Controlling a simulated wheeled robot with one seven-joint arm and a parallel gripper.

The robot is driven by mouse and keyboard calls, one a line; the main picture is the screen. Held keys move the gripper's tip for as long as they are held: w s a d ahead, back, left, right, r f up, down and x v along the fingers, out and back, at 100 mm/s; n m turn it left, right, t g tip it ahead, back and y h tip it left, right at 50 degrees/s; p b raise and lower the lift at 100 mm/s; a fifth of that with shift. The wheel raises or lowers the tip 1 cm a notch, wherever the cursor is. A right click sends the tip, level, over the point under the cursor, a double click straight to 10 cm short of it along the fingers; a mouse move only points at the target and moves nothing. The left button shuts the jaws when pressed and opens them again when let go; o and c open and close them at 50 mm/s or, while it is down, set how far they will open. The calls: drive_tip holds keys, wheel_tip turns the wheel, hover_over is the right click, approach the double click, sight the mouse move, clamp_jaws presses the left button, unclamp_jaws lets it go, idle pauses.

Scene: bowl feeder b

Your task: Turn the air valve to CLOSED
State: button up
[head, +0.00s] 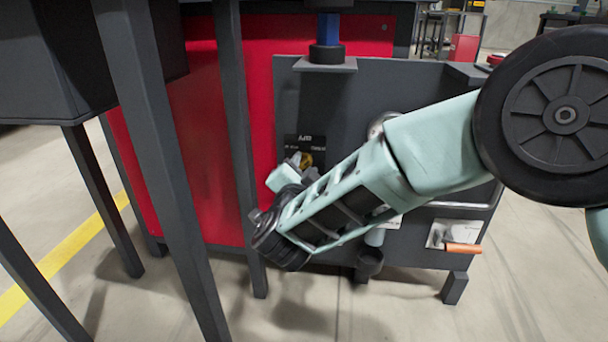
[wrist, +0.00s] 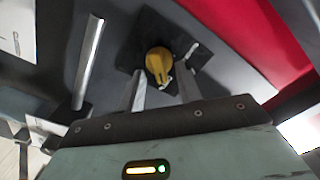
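The air valve (wrist: 159,62) shows in the wrist view as a yellow knob with a pointed or slotted lower part, on a dark square plate (wrist: 130,50). In the head view the yellow valve (head: 306,159) shows partly, below a black label plate (head: 310,142) on the grey panel. The label's lettering is too small to read. My gripper (wrist: 160,90) has its two pale fingers apart, one on each side below the knob. I see no contact between fingers and knob.
The grey panel (head: 400,85) stands beside a red cabinet (head: 190,150). Dark grey posts (head: 236,120) rise left of my gripper. An orange handle (head: 463,248) sticks out low at the right of the panel. A dark cup-like fitting (head: 369,262) sits below my arm. Open floor lies to the right.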

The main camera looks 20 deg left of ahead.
drive_tip(key=shift+w, duration=0.1)
clamp_jaws()
